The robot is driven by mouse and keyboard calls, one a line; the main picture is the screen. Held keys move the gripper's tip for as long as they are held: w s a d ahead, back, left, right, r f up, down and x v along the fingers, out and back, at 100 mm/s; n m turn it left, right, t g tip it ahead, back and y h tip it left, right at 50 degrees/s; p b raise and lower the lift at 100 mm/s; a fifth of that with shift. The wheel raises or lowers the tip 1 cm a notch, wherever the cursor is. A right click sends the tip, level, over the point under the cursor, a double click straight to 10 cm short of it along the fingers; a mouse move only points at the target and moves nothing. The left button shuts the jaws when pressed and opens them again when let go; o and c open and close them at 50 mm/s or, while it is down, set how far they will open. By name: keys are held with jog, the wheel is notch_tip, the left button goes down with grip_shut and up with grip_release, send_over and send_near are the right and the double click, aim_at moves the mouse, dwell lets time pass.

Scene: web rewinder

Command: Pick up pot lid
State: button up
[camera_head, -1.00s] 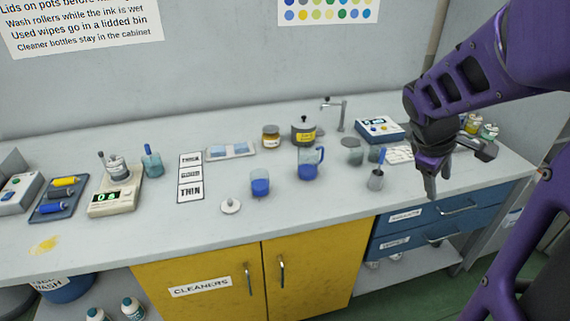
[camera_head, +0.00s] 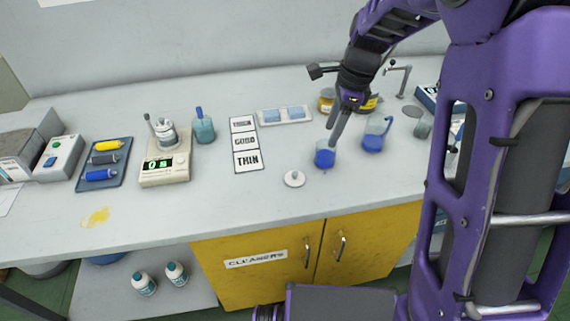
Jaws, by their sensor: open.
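A small white round lid (camera_head: 293,179) with a knob on top lies flat on the grey counter near its front edge. A pot of blue ink (camera_head: 325,154) stands open just behind and to the right of it. My gripper (camera_head: 334,138) points down over the blue pot in the picture, to the right of and above the lid. Its jaws are open and empty, seen nearly edge-on. It is apart from the lid.
A blue jug (camera_head: 374,135) stands right of the pot. Left are a THICK/GOOD/THIN card (camera_head: 246,141), a scale (camera_head: 165,170) with a cup, a teal bottle (camera_head: 204,129) and a roller tray (camera_head: 103,165). The counter left of the lid is clear.

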jog(key=w+a+m+y, duration=0.1)
jog(key=a+m, duration=0.1)
jog(key=a, duration=0.1)
jog(key=b, duration=0.2)
send_over(295, 173)
jog(key=d, duration=0.2)
jog(key=f, duration=1.1)
jog(key=shift+s+f, duration=0.15)
jog(key=shift+s, duration=0.15)
jog(key=shift+b+x, duration=0.45)
jog(key=shift+x, duration=2.5)
jog(key=shift+w, duration=0.2)
jog(key=shift+c, duration=0.2)
grip_shut()
